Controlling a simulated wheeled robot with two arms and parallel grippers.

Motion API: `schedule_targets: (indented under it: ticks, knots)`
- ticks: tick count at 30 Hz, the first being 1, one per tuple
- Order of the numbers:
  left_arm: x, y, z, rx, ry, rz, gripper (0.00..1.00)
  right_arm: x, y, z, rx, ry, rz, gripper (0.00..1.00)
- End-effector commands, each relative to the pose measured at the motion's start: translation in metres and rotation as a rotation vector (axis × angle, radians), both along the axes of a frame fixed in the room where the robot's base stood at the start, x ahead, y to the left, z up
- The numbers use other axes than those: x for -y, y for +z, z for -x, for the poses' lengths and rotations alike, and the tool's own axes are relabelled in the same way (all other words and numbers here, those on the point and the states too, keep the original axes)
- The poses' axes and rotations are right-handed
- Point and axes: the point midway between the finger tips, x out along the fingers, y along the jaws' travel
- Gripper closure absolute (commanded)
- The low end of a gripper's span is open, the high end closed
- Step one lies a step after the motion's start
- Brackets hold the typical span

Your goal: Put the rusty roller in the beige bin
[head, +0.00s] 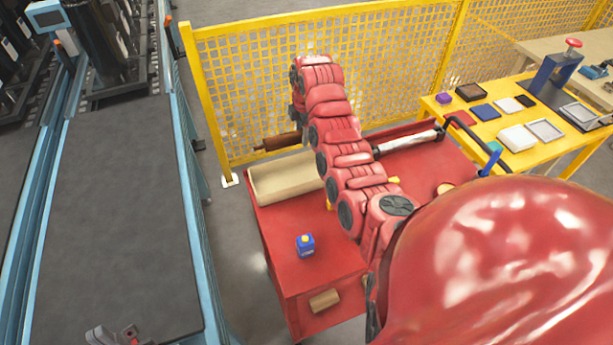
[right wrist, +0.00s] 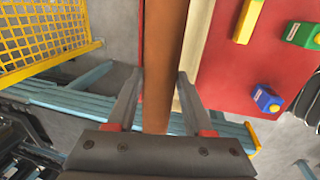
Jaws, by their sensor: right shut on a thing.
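The rusty roller (head: 277,143) is a brown bar held off the surface near the far left corner of the red table. My right gripper (right wrist: 160,82) is shut on it; in the right wrist view the roller (right wrist: 164,40) runs lengthwise between the two fingers. In the head view my arm hides these fingers and part of the roller. The beige bin (head: 270,190) stands on the red table, just below the roller in the head view. In the right wrist view a strip of the bin (right wrist: 193,50) shows right beside the roller. My left gripper (head: 115,336) is partly cut off at the bottom left.
A blue block with a yellow top (head: 305,245) sits on the red table (head: 275,250). A white roller (head: 405,142) lies behind my right arm. A yellow mesh fence (head: 250,80) stands behind. A conveyor (head: 110,200) is left. A yellow table (head: 490,145) with trays is right.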

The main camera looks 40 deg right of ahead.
Motion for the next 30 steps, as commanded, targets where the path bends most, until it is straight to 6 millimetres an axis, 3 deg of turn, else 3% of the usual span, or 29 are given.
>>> schedule_targets:
  ticks: [9,15,19,25,30]
  knots:
    - [0.000,-0.053,0.000,0.000,0.000,0.000,1.00,0.000,-0.052,-0.001,0.002,0.000,0.000,1.00]
    - [0.000,-0.074,0.000,0.000,0.000,0.000,1.00,0.000,-0.074,0.000,0.002,0.000,0.000,1.00]
    - [0.000,-0.066,0.000,0.000,0.000,0.000,1.00,0.000,-0.088,0.001,-0.004,0.000,-0.002,1.00]
    - [0.000,-0.050,0.000,0.000,0.000,0.000,1.00,-0.001,-0.126,0.001,-0.005,0.001,-0.002,1.00]
    - [0.000,-0.049,0.000,0.000,0.000,0.000,1.00,0.000,-0.138,-0.001,0.000,0.001,0.001,1.00]
